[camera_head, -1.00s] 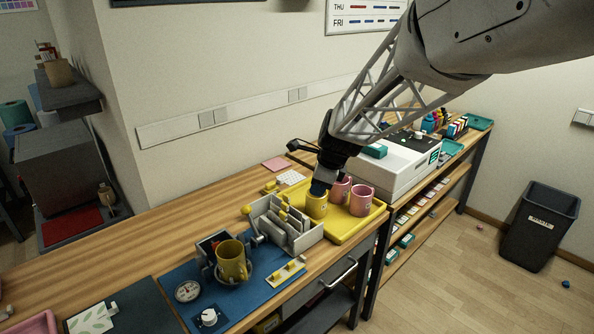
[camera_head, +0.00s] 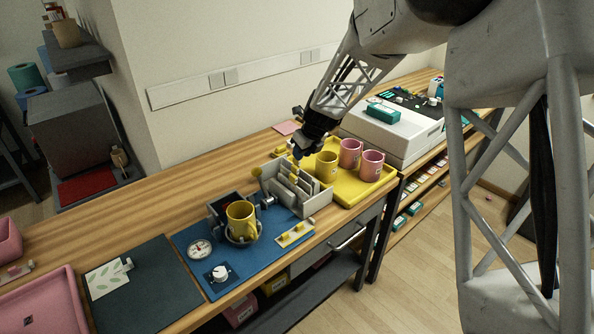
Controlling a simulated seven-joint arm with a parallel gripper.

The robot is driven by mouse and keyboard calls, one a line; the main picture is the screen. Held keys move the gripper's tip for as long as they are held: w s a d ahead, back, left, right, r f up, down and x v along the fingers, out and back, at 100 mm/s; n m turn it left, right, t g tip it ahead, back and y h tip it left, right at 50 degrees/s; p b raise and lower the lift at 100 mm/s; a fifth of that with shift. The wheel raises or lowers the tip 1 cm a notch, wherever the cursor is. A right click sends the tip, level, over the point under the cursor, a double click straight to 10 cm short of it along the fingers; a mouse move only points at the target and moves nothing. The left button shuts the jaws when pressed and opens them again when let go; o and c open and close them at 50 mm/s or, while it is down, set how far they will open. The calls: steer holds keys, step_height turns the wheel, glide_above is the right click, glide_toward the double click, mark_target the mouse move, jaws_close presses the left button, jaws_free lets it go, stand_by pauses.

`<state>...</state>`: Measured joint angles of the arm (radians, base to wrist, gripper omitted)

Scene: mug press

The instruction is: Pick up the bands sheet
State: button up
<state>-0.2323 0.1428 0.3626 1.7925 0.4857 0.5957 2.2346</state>
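No sheet with a bands pattern can be made out at this size. A grey rack (camera_head: 312,199) holds several upright pale sheets or dividers, and any prints on them are hidden or too small to read. A white sheet with green leaves (camera_head: 107,278) lies on the dark mat at the left. My gripper (camera_head: 297,158) points down above the back of the rack, left of the yellow tray. Its fingers are small and dark here, so I cannot tell whether they are open or shut.
A yellow tray (camera_head: 381,186) holds a yellow mug (camera_head: 326,164) and two pink mugs. A press with a yellow mug (camera_head: 241,219) stands on the blue mat (camera_head: 187,240). A white machine (camera_head: 392,128) stands behind the tray. Bare wood (camera_head: 150,205) lies at the back left.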

mark_target(295, 167)
steer(key=shift+x, duration=1.3)
steer(key=shift+f, duration=0.1)
steer(key=shift+x, duration=2.55)
steer(key=shift+s, duration=0.15)
jaws_close()
